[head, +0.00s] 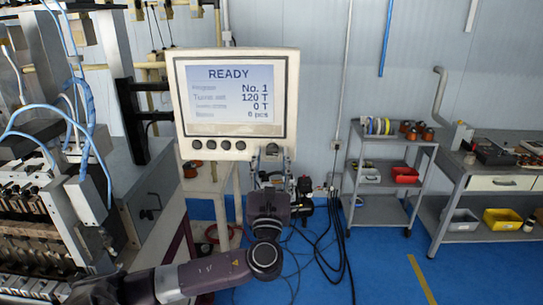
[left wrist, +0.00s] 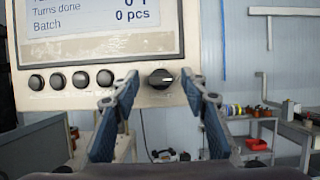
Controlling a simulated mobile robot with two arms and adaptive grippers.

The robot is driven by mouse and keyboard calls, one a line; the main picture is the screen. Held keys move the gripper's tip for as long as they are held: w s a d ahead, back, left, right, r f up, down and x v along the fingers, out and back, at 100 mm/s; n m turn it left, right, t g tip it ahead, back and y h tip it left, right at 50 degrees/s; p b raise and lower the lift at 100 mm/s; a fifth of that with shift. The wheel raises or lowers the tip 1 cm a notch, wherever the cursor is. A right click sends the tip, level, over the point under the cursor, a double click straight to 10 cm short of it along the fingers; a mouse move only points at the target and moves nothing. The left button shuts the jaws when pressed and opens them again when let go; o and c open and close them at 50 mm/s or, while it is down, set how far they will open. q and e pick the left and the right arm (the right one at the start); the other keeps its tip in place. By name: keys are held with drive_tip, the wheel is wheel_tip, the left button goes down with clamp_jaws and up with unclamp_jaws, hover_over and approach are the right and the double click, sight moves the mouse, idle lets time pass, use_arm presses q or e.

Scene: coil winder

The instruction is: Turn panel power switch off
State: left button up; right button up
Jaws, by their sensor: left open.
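The control panel (head: 292,70) is a cream box with a lit screen that reads READY. In the left wrist view, the black rotary power switch (left wrist: 161,78) sits on the panel's lower edge, right of a row of round black buttons (left wrist: 81,79). Its light mark appears to point right. My left gripper (left wrist: 160,86) is open, with one finger on each side of the switch and a gap to it. Whether the fingertips touch the panel is unclear. In the head view my left gripper (head: 271,154) is at the panel's lower right corner and hides the switch.
A machine with blue hoses (head: 75,130) fills the left side. A grey shelf cart (head: 388,170) with spools and bins stands behind right, and a workbench (head: 480,180) stands far right. Black cables (head: 335,240) lie on the blue floor. The floor at the right is mostly clear.

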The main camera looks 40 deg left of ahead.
use_arm(q)
drive_tip(key=shift+s+d, duration=0.1)
drive_tip(key=shift+c, duration=0.3)
drive_tip(key=c, duration=1)
clamp_jaws()
use_arm(e)
drive_tip(key=shift+s+f, duration=0.1)
drive_tip(key=shift+f, duration=0.05)
